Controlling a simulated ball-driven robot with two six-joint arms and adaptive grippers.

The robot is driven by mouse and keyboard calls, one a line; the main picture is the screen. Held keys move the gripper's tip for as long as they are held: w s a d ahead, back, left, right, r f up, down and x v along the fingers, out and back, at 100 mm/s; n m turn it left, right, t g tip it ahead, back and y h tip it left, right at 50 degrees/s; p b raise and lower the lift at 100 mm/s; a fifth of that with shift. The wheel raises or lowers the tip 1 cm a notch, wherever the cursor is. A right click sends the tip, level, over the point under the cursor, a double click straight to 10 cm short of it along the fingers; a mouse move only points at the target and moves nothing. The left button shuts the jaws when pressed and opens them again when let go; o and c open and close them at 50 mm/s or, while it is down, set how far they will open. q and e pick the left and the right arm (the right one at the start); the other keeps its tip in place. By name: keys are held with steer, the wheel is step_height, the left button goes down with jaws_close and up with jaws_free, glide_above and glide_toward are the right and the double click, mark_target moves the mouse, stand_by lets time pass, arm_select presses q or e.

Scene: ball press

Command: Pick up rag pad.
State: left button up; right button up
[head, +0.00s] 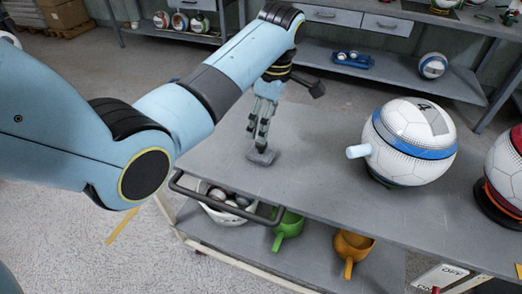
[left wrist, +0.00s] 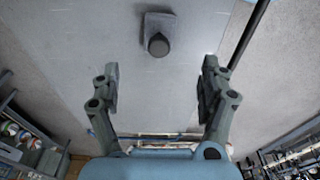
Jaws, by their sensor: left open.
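The rag pad (head: 264,157) is a small flat grey pad lying on the grey cart top, near its left end. In the left wrist view the rag pad (left wrist: 158,19) shows at the top centre, with a dark round knob on it. My left gripper (head: 259,138) points down just above the pad in the head view, and its fingers partly hide the knob. In the left wrist view the gripper (left wrist: 159,82) is open and empty, with its two fingers wide apart. My right gripper is in neither view.
A white and blue ball (head: 412,150) with a pale peg stands right of the pad; a red and white ball is at the right edge. The cart top (head: 315,140) between is clear. A dark handle rail (head: 228,203) runs along the near-left edge.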

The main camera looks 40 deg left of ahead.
mark_target(261, 145)
arm_select(q)
steer(key=f, duration=0.6)
steer(key=a+f+b, duration=0.1)
steer(key=f, duration=0.3)
steer(key=shift+c, duration=0.4)
steer(key=c, duration=1.2)
steer(key=shift+r, duration=0.5)
steer(key=r, duration=0.2)
steer(key=d+r, duration=0.1)
steer(key=shift+w+r, duration=0.15)
steer(key=shift+r, duration=0.25)
steer(key=w+d+r, duration=0.2)
steer(key=d+r, duration=0.4)
steer(key=d, duration=0.4)
steer(key=shift+w+r, duration=0.15)
steer(key=shift+w, duration=0.25)
